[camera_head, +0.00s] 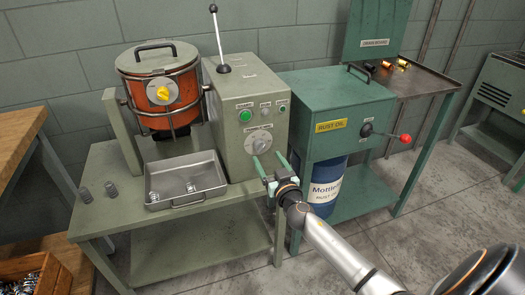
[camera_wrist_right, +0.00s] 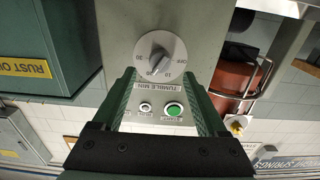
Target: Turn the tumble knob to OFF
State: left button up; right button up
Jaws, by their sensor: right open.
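The tumble knob (camera_head: 258,141) is a round grey dial on the front of the grey-green control box (camera_head: 240,88). It also shows in the right wrist view (camera_wrist_right: 158,56), with OFF and minute numbers printed around it. In that upside-down view OFF is at the upper right; the knob's ridge appears to point down near the 10, away from OFF. My right gripper (camera_head: 268,160) is in front of the box, just below the knob, fingers open and empty. In the wrist view the right gripper's green fingers (camera_wrist_right: 160,76) reach towards either side of the knob. My left gripper is out of view.
A green start button (camera_head: 245,115) and smaller buttons sit above the knob. A lever (camera_head: 218,40) stands on the box. An orange drum (camera_head: 165,90) and a metal tray (camera_head: 185,180) are to the left. The rust oil cabinet (camera_head: 330,105) stands close on the right.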

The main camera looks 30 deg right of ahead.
aim_at(262, 150)
jog(key=shift+b+x, duration=0.35)
jog(key=shift+x, duration=2.4)
grip_shut()
